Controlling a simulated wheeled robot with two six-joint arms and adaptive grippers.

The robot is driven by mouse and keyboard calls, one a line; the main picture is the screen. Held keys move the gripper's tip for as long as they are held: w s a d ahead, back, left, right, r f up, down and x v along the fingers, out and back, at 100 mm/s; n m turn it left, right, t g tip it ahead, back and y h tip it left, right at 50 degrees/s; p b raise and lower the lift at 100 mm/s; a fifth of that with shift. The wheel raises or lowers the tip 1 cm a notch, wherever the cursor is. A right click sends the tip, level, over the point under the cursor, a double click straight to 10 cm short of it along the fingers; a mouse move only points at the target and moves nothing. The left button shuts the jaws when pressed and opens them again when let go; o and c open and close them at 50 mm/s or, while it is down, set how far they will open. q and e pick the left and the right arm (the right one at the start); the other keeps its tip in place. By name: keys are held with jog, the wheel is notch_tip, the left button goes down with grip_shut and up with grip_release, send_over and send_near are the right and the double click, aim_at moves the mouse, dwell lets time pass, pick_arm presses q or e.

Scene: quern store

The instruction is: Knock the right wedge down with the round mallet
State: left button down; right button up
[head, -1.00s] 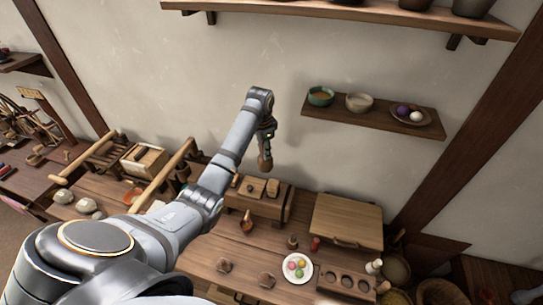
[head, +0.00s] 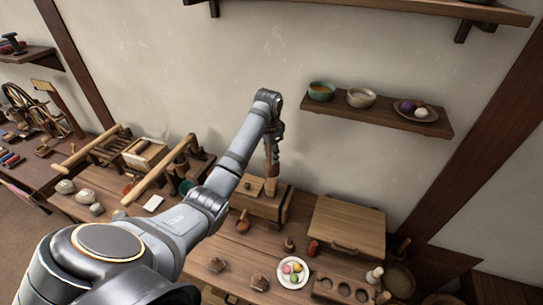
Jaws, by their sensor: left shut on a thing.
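My left gripper (head: 273,134) is shut on the round mallet (head: 269,158), a brown wooden tool hanging below the fingers. The mallet's lower end is in front of or just above the right wedge (head: 270,187); I cannot tell whether they touch. The right wedge stands on top of a wooden block (head: 268,207) on the bench. Another wedge (head: 252,185) is to its left, and my left arm hides the block's left part. My right gripper is not in view.
A wooden board-topped box (head: 346,224) stands right of the block. A wall shelf (head: 380,113) with bowls is at the upper right.

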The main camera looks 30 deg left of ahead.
pick_arm(q)
jog(key=shift+a, duration=0.25)
jog(key=shift+d+r, duration=0.1)
jog(key=shift+s+d+f, duration=0.1)
jog(key=shift+f, duration=0.1)
notch_tip(320, 180, down, 5)
jog(key=shift+b, duration=0.45)
jog(key=shift+f, duration=0.15)
notch_tip(320, 180, up, 4)
jog(key=p, duration=0.6)
jog(key=shift+r, duration=0.25)
jog(key=shift+f, duration=0.2)
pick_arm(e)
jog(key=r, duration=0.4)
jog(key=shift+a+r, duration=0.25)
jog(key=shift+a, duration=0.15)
